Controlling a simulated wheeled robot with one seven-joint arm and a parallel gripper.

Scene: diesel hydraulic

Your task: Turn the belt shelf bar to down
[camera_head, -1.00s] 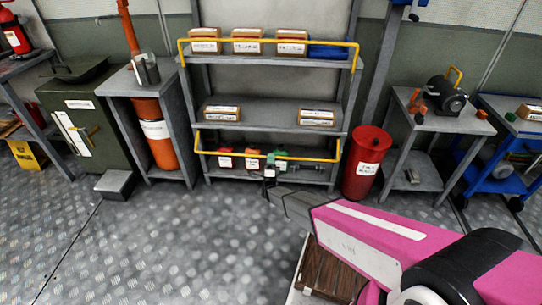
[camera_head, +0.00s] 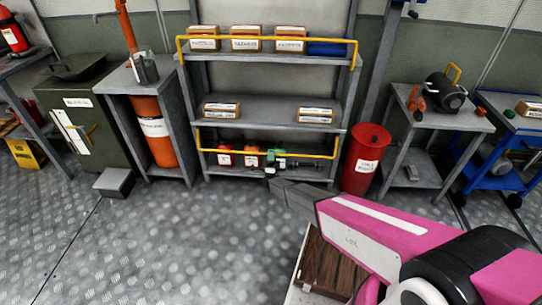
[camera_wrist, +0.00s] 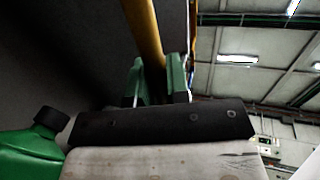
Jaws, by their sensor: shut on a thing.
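The shelf rack (camera_head: 270,110) has a yellow bar (camera_head: 225,151) across the front of its lowest shelf, hanging out and low at that level. My gripper (camera_head: 273,166) is at the middle of this lower bar. In the wrist view my gripper's green fingers (camera_wrist: 160,82) are shut around the yellow bar (camera_wrist: 143,35). A second yellow bar (camera_head: 225,38) stands raised along the front of the top shelf. The fingertips are small and partly hidden in the head view.
Red, orange and green cans (camera_head: 250,157) stand on the lowest shelf behind the bar; a green can (camera_wrist: 28,158) shows at lower left in the wrist view. A red drum (camera_head: 366,160) stands right of the rack.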

